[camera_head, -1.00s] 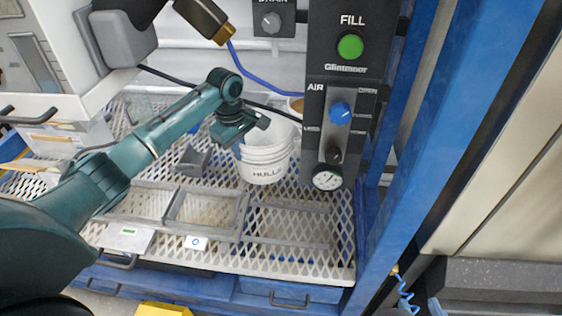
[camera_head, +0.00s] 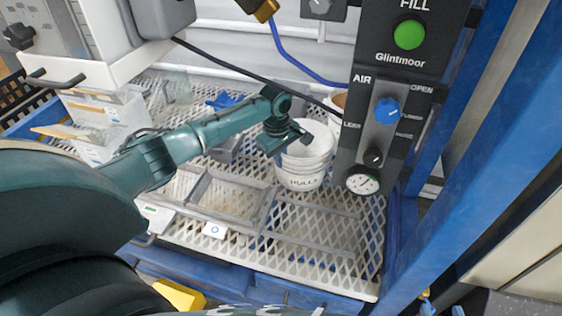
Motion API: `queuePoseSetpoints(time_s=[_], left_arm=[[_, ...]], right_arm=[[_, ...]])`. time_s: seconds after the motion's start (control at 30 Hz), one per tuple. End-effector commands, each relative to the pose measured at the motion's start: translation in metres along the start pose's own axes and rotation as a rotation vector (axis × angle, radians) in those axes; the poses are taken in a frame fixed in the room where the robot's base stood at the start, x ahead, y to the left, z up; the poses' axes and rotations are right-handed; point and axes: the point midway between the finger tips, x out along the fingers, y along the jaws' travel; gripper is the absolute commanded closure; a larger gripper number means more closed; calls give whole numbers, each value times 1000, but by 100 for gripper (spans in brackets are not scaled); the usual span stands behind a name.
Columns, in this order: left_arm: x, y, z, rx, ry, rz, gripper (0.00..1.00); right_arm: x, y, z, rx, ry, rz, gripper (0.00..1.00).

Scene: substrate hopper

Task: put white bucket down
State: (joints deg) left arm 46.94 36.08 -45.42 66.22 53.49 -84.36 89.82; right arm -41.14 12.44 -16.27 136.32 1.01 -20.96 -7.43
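The white bucket (camera_head: 304,168), marked "HULLS", stands upright at the right part of the white mesh deck, beside the black control panel. Its open top faces me, and its base looks at or very near the mesh; I cannot tell if it bears on it. My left gripper (camera_head: 286,140) is at the bucket's left rim, overlapping it in the picture. The fingers are small and dark, so I cannot tell whether they are closed on the rim. My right gripper is not in view.
The control panel (camera_head: 388,62) with green FILL button and blue AIR knob hangs just right of the bucket. A blue post (camera_head: 470,150) stands further right. Grey-framed trays (camera_head: 228,198) lie in front of the bucket. A blue hose (camera_head: 300,66) and black cable run behind.

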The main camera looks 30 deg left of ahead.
Motion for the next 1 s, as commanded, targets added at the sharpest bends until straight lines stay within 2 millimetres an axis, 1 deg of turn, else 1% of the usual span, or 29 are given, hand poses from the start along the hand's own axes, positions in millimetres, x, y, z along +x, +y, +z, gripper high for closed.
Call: queuePoseSetpoints(time_s=[0.37, 0.4, 0.63, 0.9, 1.0], left_arm=[[4, 1, 0, 0, -1, 3, 100], [4, 0, 0, 0, 0, 2, 93], [4, 0, 0, 0, 0, 2, 75], [2, 0, 0, 0, 1, 3, 75], [-9, 1, 0, 0, 1, 3, 75]], right_arm=[[0, 0, -2, 1, -1, -1, 64], [0, 0, -1, 1, -1, -1, 64], [0, 0, -1, 0, 0, 0, 64], [0, 0, 0, 0, 1, 1, 64], [-1, 1, -4, 2, 3, 0, 64]])
